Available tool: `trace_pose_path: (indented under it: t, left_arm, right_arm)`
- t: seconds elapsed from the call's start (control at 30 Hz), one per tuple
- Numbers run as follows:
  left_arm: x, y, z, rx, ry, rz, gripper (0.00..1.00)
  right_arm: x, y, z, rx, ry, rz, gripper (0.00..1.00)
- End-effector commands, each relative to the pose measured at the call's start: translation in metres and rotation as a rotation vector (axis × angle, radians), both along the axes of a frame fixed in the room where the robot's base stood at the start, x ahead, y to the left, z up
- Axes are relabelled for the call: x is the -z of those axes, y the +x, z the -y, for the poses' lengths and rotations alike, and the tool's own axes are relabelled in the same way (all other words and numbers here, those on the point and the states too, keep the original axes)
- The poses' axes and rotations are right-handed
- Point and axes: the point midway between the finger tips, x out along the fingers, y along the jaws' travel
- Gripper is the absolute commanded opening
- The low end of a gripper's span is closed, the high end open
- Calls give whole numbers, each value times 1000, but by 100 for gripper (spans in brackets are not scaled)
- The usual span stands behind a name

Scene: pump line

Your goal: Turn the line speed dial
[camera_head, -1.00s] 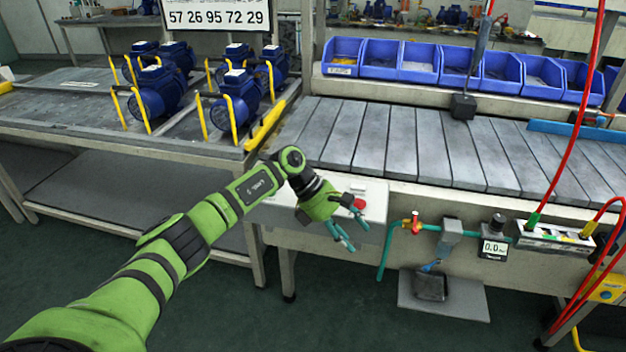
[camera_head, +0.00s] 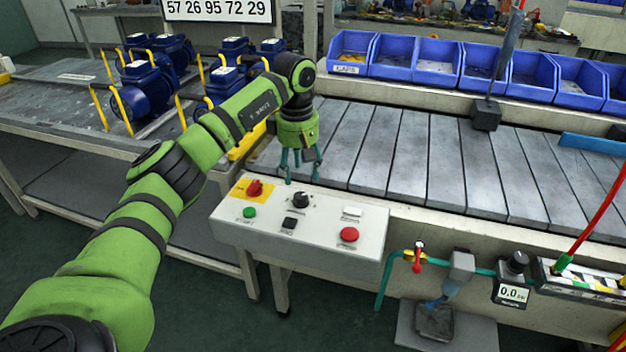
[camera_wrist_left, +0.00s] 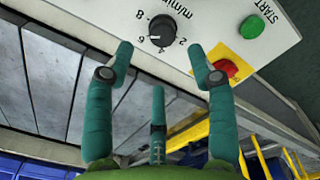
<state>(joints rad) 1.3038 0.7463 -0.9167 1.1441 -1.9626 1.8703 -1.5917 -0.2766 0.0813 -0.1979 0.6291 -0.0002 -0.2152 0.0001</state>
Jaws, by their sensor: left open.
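The line speed dial is a black round knob (camera_head: 301,200) on the white control panel (camera_head: 232,232) in the head view. In the left wrist view the dial (camera_wrist_left: 162,31) shows with a scale of numbers around it, marked 2 to 8. My left gripper (camera_head: 301,172) points down above the far edge of the panel, just behind the dial. In the left wrist view its teal fingers (camera_wrist_left: 162,75) are spread and empty, with the dial beyond the fingertips, apart from them. My right gripper is not in view.
The panel also has a red switch on a yellow plate (camera_head: 254,188), a green START button (camera_head: 249,212), a black button (camera_head: 289,223), a white button (camera_head: 352,212) and a red button (camera_head: 349,234). Slatted conveyor (camera_head: 400,150) lies behind. Blue pumps (camera_head: 147,90) stand left.

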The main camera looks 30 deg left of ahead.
Motion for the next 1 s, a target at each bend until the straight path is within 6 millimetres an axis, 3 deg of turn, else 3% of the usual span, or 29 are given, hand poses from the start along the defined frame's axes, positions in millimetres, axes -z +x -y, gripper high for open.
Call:
trace_pose_path:
  t: [0.43,0.6,0.87,1.0]
  left_arm:
    - [58,1,1,0,-2,-3,56]
    - [69,1,1,-1,-1,0,56]
    - [71,2,1,-1,-1,0,56]
    - [71,1,1,-1,-1,0,0]
  right_arm:
    - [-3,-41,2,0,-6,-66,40]
    - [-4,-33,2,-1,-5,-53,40]
    - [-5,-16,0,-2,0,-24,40]
    - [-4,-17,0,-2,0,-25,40]
